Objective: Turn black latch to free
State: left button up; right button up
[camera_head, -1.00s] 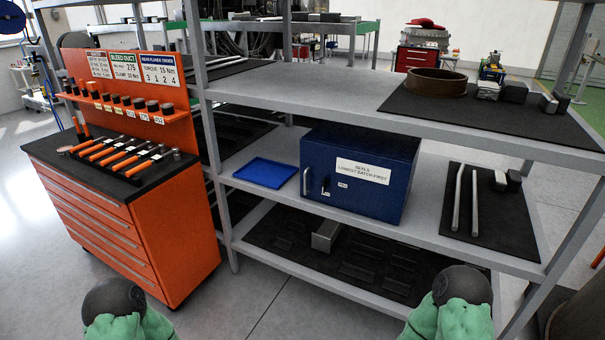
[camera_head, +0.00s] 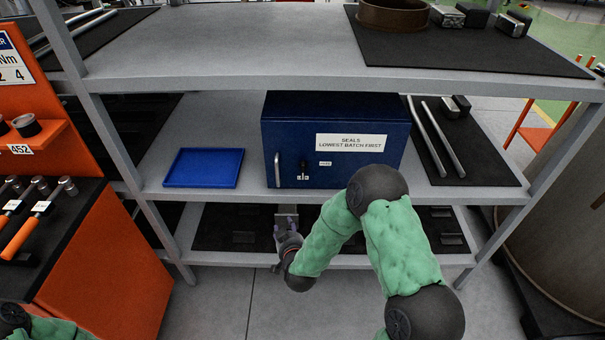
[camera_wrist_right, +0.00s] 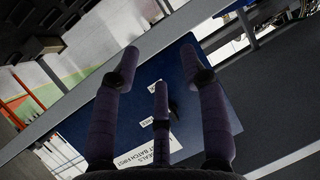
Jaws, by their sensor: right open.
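The blue cabinet (camera_head: 335,110) stands on the middle shelf with its labelled front toward me. A small black latch (camera_head: 303,174) on a pale plate sits low on that front, right of a silver vertical handle (camera_head: 277,170). My right gripper (camera_head: 286,222) is below and a little left of the latch, in front of the shelf edge, apart from the cabinet. In the right wrist view its spread fingers (camera_wrist_right: 159,65) are open and empty before the blue front (camera_wrist_right: 215,110); the latch is mostly hidden there. Of my left arm only a part shows at the lower left; its gripper is out of view.
A blue tray (camera_head: 204,168) lies left of the cabinet. Two pale rods (camera_head: 437,135) lie on a dark mat at its right. The upper shelf (camera_head: 250,50) overhangs the cabinet, and the lower shelf (camera_head: 255,258) lies below. An orange tool cart (camera_head: 105,270) stands at the left.

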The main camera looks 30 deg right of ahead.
aim_at(303, 170)
jog(key=d+r+m+t+h, duration=0.25)
jog(key=d+r+h, duration=0.3)
jog(key=r, duration=0.55)
jog(key=b+x, duration=0.2)
jog(key=x, duration=0.9)
jog(key=shift+d+b, duration=0.3)
jog(key=shift+d, duration=0.15)
jog(key=shift+s+n, duration=0.1)
jog(key=shift+n, duration=0.25)
grip_shut()
